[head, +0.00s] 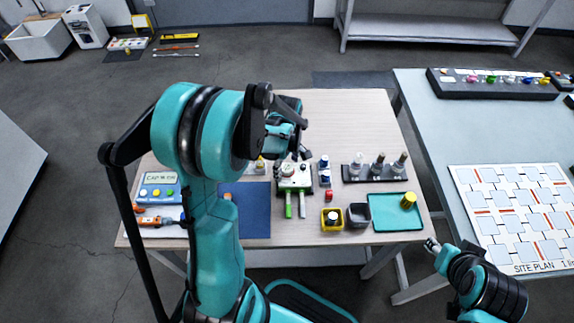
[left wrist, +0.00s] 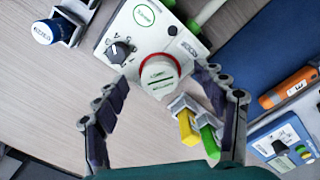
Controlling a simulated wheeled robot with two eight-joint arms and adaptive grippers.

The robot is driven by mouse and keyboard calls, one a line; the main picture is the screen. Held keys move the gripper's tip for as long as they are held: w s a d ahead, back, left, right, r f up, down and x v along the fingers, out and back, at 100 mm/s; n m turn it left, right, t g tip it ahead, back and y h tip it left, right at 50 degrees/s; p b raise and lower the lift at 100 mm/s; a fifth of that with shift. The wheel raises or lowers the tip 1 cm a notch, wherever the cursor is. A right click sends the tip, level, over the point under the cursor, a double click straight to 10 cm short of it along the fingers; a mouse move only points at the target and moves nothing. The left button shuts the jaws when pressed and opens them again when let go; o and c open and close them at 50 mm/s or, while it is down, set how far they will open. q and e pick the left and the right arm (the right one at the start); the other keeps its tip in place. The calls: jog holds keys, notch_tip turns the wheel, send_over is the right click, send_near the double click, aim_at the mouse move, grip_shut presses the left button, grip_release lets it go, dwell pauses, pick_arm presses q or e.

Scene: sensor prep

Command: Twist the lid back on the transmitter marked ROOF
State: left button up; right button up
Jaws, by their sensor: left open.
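My left gripper (left wrist: 160,78) is open, its fingers on either side of a red-rimmed round part with a white top (left wrist: 157,74) on a white device (left wrist: 122,44). I cannot tell whether the fingers touch it. In the head view the left gripper (head: 296,126) hangs over this white device (head: 294,178) at the table's middle. Several grey transmitter-like pieces (head: 379,162) stand in a dark rack at the right. A yellow cylinder (head: 408,200) is on the teal tray (head: 385,221). I cannot read ROOF on anything. My right gripper (head: 432,245) is off the table's front right; its jaws are too small to judge.
A yellow bin (head: 332,226) and a dark bin (head: 358,222) sit near the front edge. A blue mat (head: 254,222) and a blue meter (head: 160,183) lie left. A second table with a site plan board (head: 507,255) is right.

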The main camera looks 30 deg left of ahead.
pick_arm(q)
jog(key=shift+r+p, duration=0.55)
jog(key=shift+r, duration=0.2)
dwell(0.3)
jog(key=shift+r+p, duration=2.2)
jog(key=shift+r, duration=0.7)
jog(key=s+d+r+m+t, duration=0.7)
jog(key=s+d+r+m, duration=0.3)
jog(key=m, duration=0.7)
jog(key=shift+s+d+r, duration=0.3)
jog(key=shift+s+r, duration=0.25)
jog(key=shift+r, duration=0.85)
jog(key=c, duration=0.4)
